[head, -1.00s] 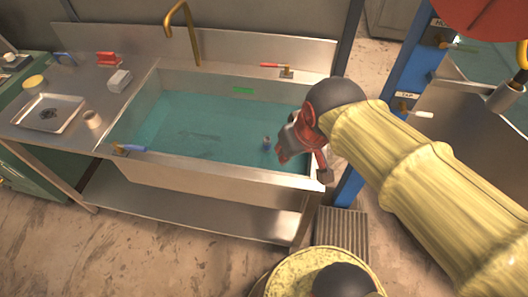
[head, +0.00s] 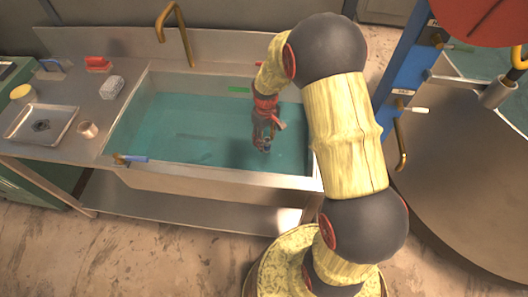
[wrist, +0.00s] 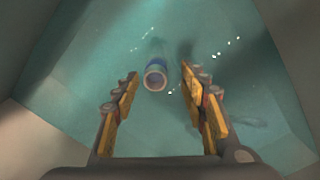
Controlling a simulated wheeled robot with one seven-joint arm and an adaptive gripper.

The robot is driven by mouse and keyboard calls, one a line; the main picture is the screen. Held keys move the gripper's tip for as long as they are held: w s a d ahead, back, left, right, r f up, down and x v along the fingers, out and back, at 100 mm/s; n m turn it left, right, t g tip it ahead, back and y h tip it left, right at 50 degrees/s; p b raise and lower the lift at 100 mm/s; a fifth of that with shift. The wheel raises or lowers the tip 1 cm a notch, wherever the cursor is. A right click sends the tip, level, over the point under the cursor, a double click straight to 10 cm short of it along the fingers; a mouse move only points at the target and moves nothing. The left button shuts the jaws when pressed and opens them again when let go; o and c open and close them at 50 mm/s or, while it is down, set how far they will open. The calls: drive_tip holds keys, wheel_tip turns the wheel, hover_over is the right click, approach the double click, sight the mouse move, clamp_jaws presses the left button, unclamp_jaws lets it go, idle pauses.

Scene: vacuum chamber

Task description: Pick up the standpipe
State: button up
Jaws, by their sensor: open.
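The standpipe (wrist: 155,76) shows in the wrist view as a short upright tube with a blue band and a pale open rim, standing in the water of the sink. My gripper (wrist: 160,92) is open, with its two yellow-padded fingers on either side of the tube in the picture. No contact shows between the fingers and the tube. In the head view my gripper (head: 265,145) points down over the right part of the sink basin (head: 215,172). It mostly hides the standpipe there.
A brass faucet (head: 178,32) rises behind the sink. A blue-handled valve (head: 130,159) sits at the front left rim. A metal tray (head: 42,124), a cup (head: 88,130), a grey block (head: 112,87) and a red object (head: 98,64) stand on the left counter. A blue post (head: 402,85) stands at right.

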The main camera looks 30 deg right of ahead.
sight(267, 150)
drive_tip(key=f+b, duration=0.1)
drive_tip(key=f, duration=0.1)
drive_tip(key=f+b, duration=0.1)
drive_tip(key=f, duration=0.2)
drive_tip(key=f+b, duration=0.1)
drive_tip(key=f, duration=0.1)
drive_tip(key=shift+d+f, duration=0.3)
drive_tip(key=shift+f, duration=0.1)
drive_tip(key=c, duration=0.3)
drive_tip(key=c, duration=0.8)
drive_tip(key=shift+r, duration=0.1)
clamp_jaws()
